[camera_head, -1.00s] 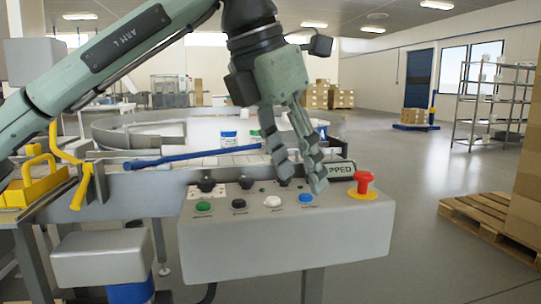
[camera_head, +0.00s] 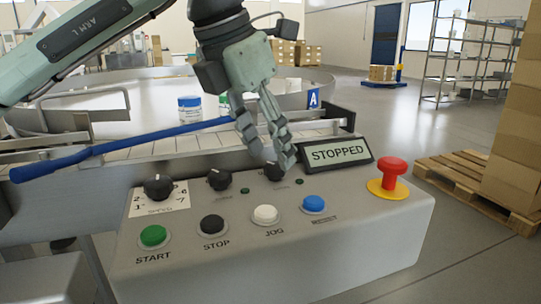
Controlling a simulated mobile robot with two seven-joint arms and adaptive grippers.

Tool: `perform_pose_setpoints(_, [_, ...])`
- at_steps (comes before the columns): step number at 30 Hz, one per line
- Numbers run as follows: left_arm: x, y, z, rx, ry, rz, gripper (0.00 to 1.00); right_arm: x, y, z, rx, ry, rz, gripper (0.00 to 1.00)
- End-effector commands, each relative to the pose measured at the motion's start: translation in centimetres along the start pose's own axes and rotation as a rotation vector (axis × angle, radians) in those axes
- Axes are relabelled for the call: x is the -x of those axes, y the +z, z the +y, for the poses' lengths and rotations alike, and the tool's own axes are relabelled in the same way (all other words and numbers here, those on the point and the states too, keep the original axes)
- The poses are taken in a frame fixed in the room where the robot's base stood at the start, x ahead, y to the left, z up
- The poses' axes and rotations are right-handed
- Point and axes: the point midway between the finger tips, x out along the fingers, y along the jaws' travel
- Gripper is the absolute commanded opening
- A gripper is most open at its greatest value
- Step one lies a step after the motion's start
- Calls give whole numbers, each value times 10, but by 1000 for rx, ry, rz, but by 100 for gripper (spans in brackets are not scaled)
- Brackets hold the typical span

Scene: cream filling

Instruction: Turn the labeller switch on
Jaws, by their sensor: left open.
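A grey control box (camera_head: 290,250) fills the lower middle of the head view. A row of black knobs runs along its top: a left knob with a number scale (camera_head: 158,187), a middle knob (camera_head: 220,180) and a right knob (camera_head: 274,173). The knob labels are too small to read surely, so I cannot tell which is the labeller switch. My left gripper (camera_head: 266,150) is open, pointing down just above and behind the right knob, partly covering it. I cannot tell whether it touches. A tilted display (camera_head: 337,152) reads STOPPED. My right gripper is out of view.
Green start (camera_head: 153,236), black stop (camera_head: 212,225), white jog (camera_head: 265,214) and blue (camera_head: 314,204) buttons line the box front. A red mushroom button (camera_head: 392,172) stands at right. A blue bar (camera_head: 125,148) and a conveyor lie behind. A pallet (camera_head: 470,180) is at right.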

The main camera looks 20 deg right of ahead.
Motion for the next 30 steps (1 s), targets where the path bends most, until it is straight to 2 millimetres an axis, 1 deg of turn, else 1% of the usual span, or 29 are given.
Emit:
perform_pose_setpoints(1, [-8, 0, 0, 1, -2, 2, 49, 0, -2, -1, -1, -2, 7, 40])
perform_pose_setpoints(3, [-15, 0, 0, 0, -2, 1, 49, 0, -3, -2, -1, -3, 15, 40])
perform_pose_setpoints(6, [-22, 0, 0, 0, 0, 0, 49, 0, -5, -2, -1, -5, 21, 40])
perform_pose_setpoints(15, [-24, 0, 0, 0, 0, 0, 49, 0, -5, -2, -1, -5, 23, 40])
perform_pose_setpoints(27, [-24, 0, 0, 0, 0, 0, 0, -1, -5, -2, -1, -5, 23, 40])
perform_pose_setpoints(30, [-24, 0, 0, -2, -1, 0, 0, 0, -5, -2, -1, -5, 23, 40])
